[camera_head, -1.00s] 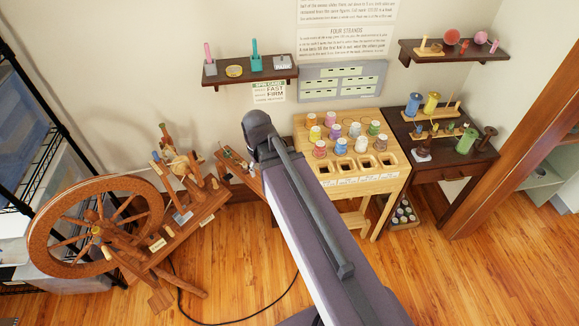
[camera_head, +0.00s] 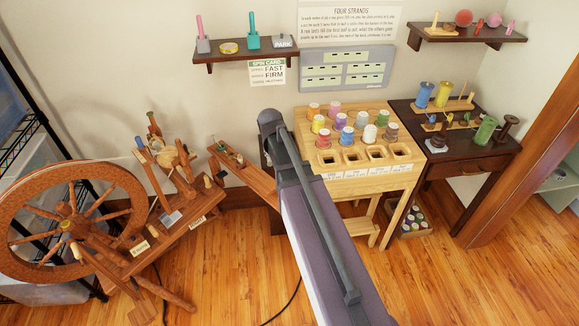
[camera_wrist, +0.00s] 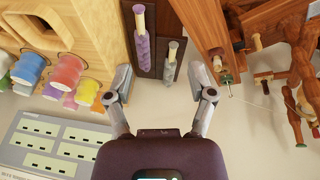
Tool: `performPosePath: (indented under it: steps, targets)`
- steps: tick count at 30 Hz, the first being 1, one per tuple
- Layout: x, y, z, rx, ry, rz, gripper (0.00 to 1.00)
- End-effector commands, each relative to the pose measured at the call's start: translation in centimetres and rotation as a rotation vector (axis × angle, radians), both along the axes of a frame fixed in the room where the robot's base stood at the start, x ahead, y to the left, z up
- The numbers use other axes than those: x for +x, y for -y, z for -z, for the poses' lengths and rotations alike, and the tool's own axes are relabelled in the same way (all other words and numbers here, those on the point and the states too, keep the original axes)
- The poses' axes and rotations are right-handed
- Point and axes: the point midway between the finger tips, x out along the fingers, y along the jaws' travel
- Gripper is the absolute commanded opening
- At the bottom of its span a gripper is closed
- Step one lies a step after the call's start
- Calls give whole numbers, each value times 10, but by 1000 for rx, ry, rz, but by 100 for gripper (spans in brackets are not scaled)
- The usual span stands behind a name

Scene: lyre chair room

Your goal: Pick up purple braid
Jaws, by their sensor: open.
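The purple braid (camera_wrist: 143,45) shows in the wrist view at upper middle, a twisted purple length along a pale rod on a dark wooden stand. A similar grey braid (camera_wrist: 170,63) lies right beside it to the right. My gripper (camera_wrist: 160,76) is open and empty, its two fingers spread either side of the braids in the picture. Neither finger clearly touches them; the depth gap cannot be told. In the head view my arm covers the place where the braid stands, so it is hidden there.
The wooden rack (camera_head: 318,171) with colored spools stands right of my arm. The spinning wheel (camera_head: 137,215) and a narrow wooden bench (camera_head: 250,176) are to the left. A dark side table (camera_head: 476,165) is at right. A wall shelf (camera_head: 205,57) is above left.

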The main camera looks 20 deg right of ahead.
Motion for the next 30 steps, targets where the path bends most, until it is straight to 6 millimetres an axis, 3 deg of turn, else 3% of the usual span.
performPosePath:
  steps: [1, 12, 18, 30]
  targets:
    - [9, 8, 21, -8, 10, 7, 71]
    - [50, 53, 81, -59, 78, 52, 71]
    - [60, 66, 95, -77, 99, 63, 71]
    - [62, 70, 96, -81, 105, 66, 71]
